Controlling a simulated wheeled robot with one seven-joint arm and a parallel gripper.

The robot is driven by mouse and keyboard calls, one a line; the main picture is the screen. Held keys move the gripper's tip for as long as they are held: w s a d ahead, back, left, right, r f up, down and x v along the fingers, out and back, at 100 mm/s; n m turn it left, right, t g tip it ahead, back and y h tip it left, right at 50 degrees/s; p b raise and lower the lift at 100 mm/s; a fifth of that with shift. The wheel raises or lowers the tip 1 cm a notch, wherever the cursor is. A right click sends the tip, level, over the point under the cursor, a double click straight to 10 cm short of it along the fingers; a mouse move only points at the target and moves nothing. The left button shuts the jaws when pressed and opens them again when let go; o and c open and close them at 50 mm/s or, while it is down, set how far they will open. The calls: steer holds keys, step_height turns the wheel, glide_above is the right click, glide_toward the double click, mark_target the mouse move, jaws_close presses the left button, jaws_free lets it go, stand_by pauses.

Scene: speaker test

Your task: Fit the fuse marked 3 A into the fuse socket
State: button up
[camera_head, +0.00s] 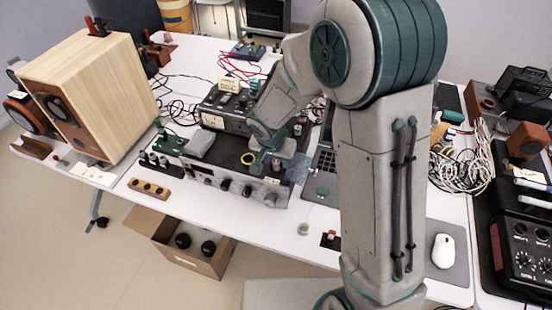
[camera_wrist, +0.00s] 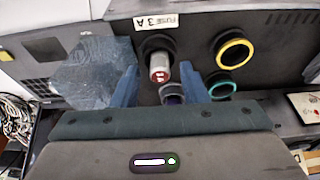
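In the wrist view a silver cylinder with a red end (camera_wrist: 159,72), likely a fuse, stands at the black round socket (camera_wrist: 152,44) under the label "FUSE 3 A" (camera_wrist: 156,20). Any rating on it is too small to read, and I cannot tell how deep it sits. My gripper (camera_wrist: 161,82) has its two blue fingers apart on either side of the cylinder, with visible gaps. A small grey-purple round part (camera_wrist: 172,94) shows just below it, partly hidden by the gripper body. In the head view my gripper is mostly hidden over the bench instrument (camera_head: 232,182).
A yellow ring (camera_wrist: 234,52) and a teal ring (camera_wrist: 222,86) surround openings right of the socket. A blue-grey plate (camera_wrist: 95,72) lies left of my fingers. A wooden speaker (camera_head: 92,92) stands left of the instrument. A small red-and-white item (camera_head: 331,236) is at the table's front edge.

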steer(key=shift+r, duration=0.1)
steer(key=shift+r+p, duration=0.55)
steer(key=shift+r, duration=0.05)
steer(key=v, duration=1.1)
steer(key=s+d+r+n, duration=0.2)
steer(key=s+d+r, duration=0.1)
steer(key=s+d, duration=0.4)
steer(key=s+d+r+n+y, duration=0.1)
steer(key=s+d+r+n, duration=0.1)
steer(key=s+d, duration=0.6)
steer(key=shift+s+r+b, duration=0.3)
steer(key=shift+s+r, duration=0.25)
steer(key=shift+r, duration=0.2)
steer(key=shift+s, duration=0.1)
